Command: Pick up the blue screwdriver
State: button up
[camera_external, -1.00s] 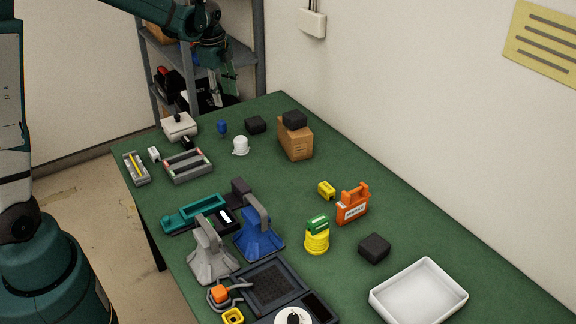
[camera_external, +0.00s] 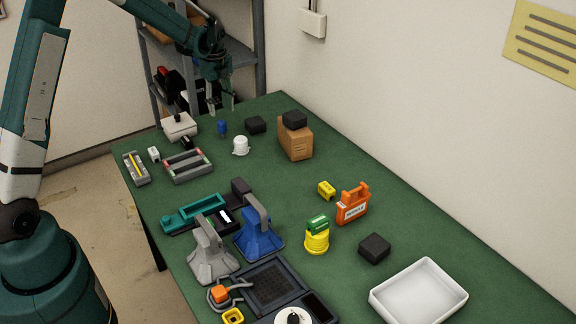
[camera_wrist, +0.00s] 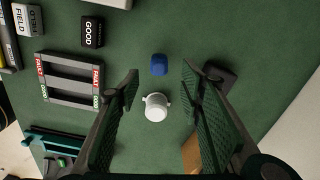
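A small blue object (camera_external: 222,128), which looks like the upright handle of the blue screwdriver, stands at the far end of the green table. In the wrist view its rounded blue top (camera_wrist: 159,65) shows between my fingertips. Any shaft below is hidden. My gripper (camera_external: 221,106) hangs above it with the fingers pointing down. In the wrist view my gripper (camera_wrist: 160,74) is open and empty, with a wide gap between the fingers. I cannot tell exactly how high the tips are above the handle.
A white cup-like piece (camera_external: 241,146) stands close to the blue handle. A black block (camera_external: 255,125) and a cardboard box (camera_external: 296,140) are to the right. A grey sorting frame (camera_external: 188,166) and a white box (camera_external: 180,126) are to the left. Shelves stand behind.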

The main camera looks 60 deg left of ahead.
aim_at(221, 121)
jog(key=shift+f, duration=0.1)
jog(key=shift+f, duration=1.15)
jog(key=shift+f, duration=0.15)
jog(key=shift+s+f+b, duration=0.1)
jog(key=shift+f+b, duration=0.2)
jog(key=shift+f, duration=2.15)
jog(key=c, duration=1)
